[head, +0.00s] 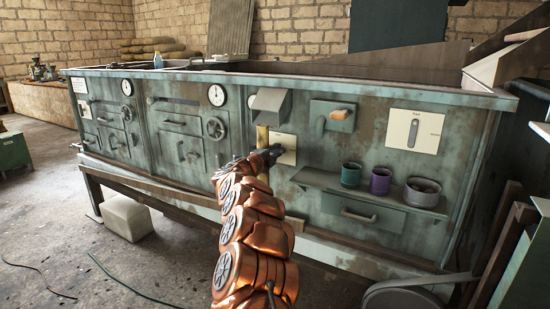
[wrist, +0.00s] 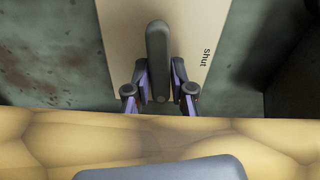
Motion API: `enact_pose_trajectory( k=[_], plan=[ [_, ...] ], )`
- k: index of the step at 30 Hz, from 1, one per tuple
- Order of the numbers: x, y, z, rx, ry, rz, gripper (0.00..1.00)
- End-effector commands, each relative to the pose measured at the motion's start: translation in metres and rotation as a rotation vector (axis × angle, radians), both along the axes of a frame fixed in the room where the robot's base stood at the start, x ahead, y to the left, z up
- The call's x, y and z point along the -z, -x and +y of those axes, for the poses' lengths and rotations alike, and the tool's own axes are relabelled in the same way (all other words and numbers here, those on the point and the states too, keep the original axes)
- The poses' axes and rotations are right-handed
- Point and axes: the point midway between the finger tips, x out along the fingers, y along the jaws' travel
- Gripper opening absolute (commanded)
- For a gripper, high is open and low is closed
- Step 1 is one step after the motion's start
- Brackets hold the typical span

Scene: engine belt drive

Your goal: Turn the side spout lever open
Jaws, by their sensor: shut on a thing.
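The lever (wrist: 157,45) is a dark grey rounded bar on a beige plate (wrist: 120,40). The word "shut" is printed to the right of the lever. My gripper (wrist: 160,72) has one finger on each side of the lever's lower part and is shut on it. In the head view my gripper (head: 274,155) is at the cabinet front, before the pale plate (head: 288,156). There the lever is hidden behind my gripper and arm.
A yellow upright piece (head: 262,138) under a metal hood (head: 268,104) stands beside my gripper. A yellow surface (wrist: 60,145) crosses the wrist view close up.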

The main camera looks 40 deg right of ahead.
Motion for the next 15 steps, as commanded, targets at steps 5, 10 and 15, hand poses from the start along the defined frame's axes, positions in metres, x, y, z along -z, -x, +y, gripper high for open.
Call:
enact_pose_trajectory(
  k=[5, 10, 15],
  plan=[
    [0.0031, 0.0009, -0.0006, 0.003, -0.019, -0.057, 0.0],
    [0.0024, 0.0013, -0.001, 0.004, -0.028, -0.083, 0.0],
    [0.002, 0.0013, -0.0011, 0.004, -0.029, -0.088, 0.0]
  ],
)
